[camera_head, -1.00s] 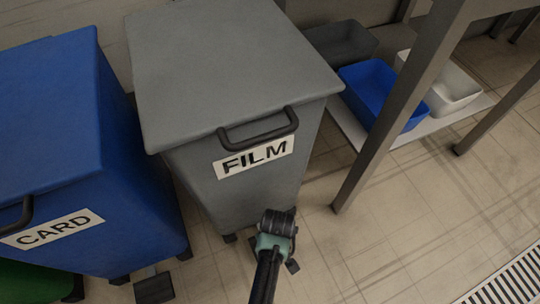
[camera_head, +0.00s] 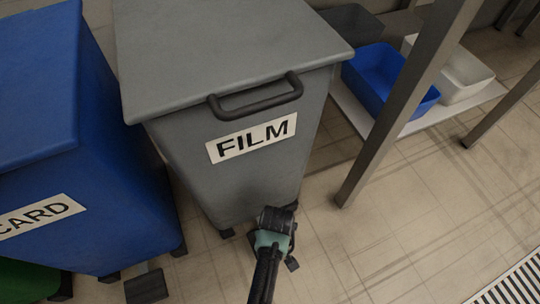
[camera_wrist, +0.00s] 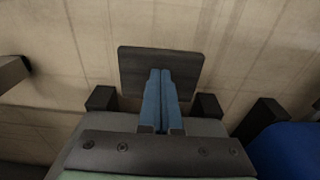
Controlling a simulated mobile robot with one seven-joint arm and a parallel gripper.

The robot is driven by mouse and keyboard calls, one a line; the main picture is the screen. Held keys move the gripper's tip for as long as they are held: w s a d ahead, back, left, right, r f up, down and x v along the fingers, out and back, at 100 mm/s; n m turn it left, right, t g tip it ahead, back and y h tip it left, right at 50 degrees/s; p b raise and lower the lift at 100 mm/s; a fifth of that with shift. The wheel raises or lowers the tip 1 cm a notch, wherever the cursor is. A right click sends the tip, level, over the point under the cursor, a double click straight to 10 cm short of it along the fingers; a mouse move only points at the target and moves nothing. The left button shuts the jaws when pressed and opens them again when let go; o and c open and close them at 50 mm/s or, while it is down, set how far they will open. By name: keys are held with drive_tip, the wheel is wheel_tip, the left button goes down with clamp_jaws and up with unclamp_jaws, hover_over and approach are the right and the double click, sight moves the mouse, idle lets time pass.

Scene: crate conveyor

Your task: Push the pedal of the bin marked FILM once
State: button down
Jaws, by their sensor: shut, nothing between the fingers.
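The grey bin marked FILM (camera_head: 230,175) stands in the middle of the head view, lid closed, with a dark handle and a white FILM label (camera_head: 251,138). Its dark square pedal (camera_wrist: 133,72) lies in the middle of the wrist view, between two black bin feet. In the head view only a corner of the pedal (camera_head: 292,264) shows beside my wrist. My gripper (camera_wrist: 161,72) is shut and empty, its blue fingers lying over the middle of the pedal in the wrist view. I cannot tell whether the fingertips touch it. The head view hides the fingertips behind my arm.
A blue CARD bin (camera_head: 120,190) stands close on the left, with its own dark pedal (camera_head: 146,287) on the floor. A metal table leg (camera_head: 395,110) rises at the right, before a shelf with a blue tub (camera_head: 365,75) and a white tub (camera_head: 470,90).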

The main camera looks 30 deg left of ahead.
wheel_tip(320, 180, down, 4)
drive_tip(key=shift+r+b, duration=0.1)
drive_tip(key=shift+b, duration=0.9)
drive_tip(key=shift+s+d+r+p, duration=0.1)
drive_tip(key=shift+r+p, duration=0.2)
drive_tip(key=shift+p, duration=0.15)
drive_tip(key=s+d+p, duration=0.1)
drive_tip(key=d+r+p, duration=0.1)
drive_tip(key=p, duration=0.1)
drive_tip(key=shift+s+r, duration=0.15)
drive_tip(key=shift+s, duration=0.2)
drive_tip(key=shift+d+f, duration=0.1)
drive_tip(key=shift+f, duration=0.1)
wheel_tip(320, 180, up, 13)
drive_tip(key=d+p, duration=0.1)
drive_tip(key=p, duration=0.9)
drive_tip(key=shift+s, duration=0.45)
